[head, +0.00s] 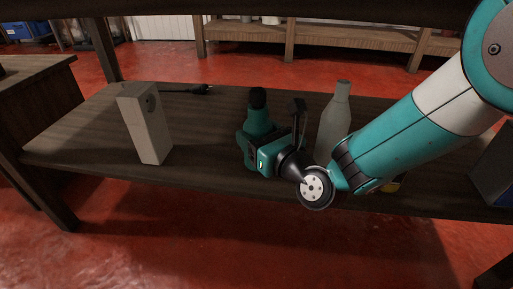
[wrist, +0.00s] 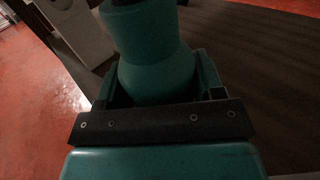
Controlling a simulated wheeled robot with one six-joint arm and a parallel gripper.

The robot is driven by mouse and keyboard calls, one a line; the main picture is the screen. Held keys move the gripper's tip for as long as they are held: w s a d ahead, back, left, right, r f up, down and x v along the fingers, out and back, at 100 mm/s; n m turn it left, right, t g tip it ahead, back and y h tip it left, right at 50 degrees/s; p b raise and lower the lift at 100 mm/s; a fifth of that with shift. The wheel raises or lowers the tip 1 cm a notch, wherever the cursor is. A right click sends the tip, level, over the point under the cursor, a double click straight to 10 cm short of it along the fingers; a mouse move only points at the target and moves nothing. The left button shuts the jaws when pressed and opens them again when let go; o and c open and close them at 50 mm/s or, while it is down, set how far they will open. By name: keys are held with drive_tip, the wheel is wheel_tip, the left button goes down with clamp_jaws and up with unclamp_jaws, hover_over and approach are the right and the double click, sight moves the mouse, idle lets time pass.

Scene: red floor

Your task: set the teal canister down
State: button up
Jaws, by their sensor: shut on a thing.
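The teal canister (head: 260,122) with a dark cap stands roughly upright over the middle of the wooden shelf in the head view. My gripper (head: 253,147) is shut on its lower body. In the wrist view the canister (wrist: 150,62) sits between the two fingers of my gripper (wrist: 157,88), its shoulder and neck showing above them. Its base is hidden, so I cannot tell whether it touches the shelf board (head: 205,128).
A pale grey box (head: 145,125) stands to the left; it also shows in the wrist view (wrist: 78,28). A pale bottle (head: 335,120) stands close on the right, by my arm. A dark corded thing (head: 198,90) lies behind. A dark box (head: 495,175) is at far right. The shelf between grey box and canister is clear.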

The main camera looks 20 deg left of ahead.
drive_tip(key=shift+f, duration=0.75)
drive_tip(key=shift+r, duration=0.2)
drive_tip(key=shift+f, duration=0.1)
drive_tip(key=o, duration=1.1)
drive_tip(key=shift+a+f, duration=0.1)
